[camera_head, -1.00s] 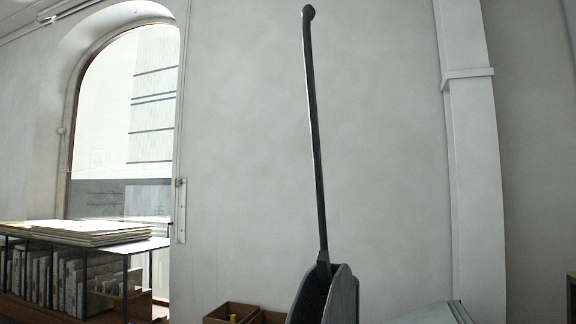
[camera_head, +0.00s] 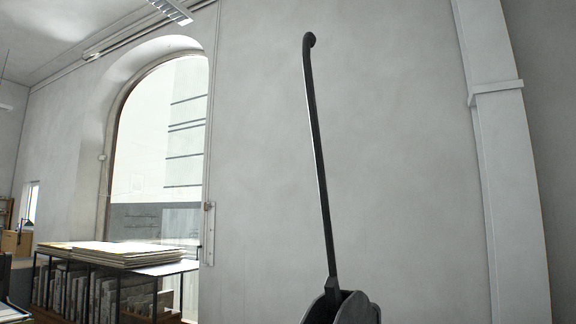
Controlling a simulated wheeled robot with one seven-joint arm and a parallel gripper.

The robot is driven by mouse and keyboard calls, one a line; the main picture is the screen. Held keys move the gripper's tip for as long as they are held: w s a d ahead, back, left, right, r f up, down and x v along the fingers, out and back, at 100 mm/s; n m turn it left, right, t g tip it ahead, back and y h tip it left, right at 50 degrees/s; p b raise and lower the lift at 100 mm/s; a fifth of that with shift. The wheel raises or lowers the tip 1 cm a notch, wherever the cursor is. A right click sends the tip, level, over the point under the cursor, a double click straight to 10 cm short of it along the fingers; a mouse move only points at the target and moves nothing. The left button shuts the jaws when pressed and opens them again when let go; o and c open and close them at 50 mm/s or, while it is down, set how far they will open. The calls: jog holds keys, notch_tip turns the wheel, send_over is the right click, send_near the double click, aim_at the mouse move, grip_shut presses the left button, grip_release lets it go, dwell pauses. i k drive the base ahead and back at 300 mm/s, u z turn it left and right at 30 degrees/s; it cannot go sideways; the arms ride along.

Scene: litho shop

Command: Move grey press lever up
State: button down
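The grey press lever (camera_head: 319,170) stands in the middle of the head view. It is a long thin dark grey bar, nearly upright, leaning slightly to the left at the top. Its rounded knob (camera_head: 309,40) is at the upper end. The lower end sits in a dark grey bracket with rounded side plates (camera_head: 357,308), cut off by the bottom edge of the picture. The rest of the press is out of view. My gripper and arm do not show.
A plain grey wall (camera_head: 420,160) lies behind the lever, with a pillar (camera_head: 505,170) on the right. At the left, a rack (camera_head: 165,269) holds stacked sheets and upright slabs beneath an arched window (camera_head: 160,150). The space around the lever's bar looks clear.

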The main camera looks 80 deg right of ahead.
aim_at(334, 300)
jog(key=i, duration=1.15)
jog(key=z, duration=2.05)
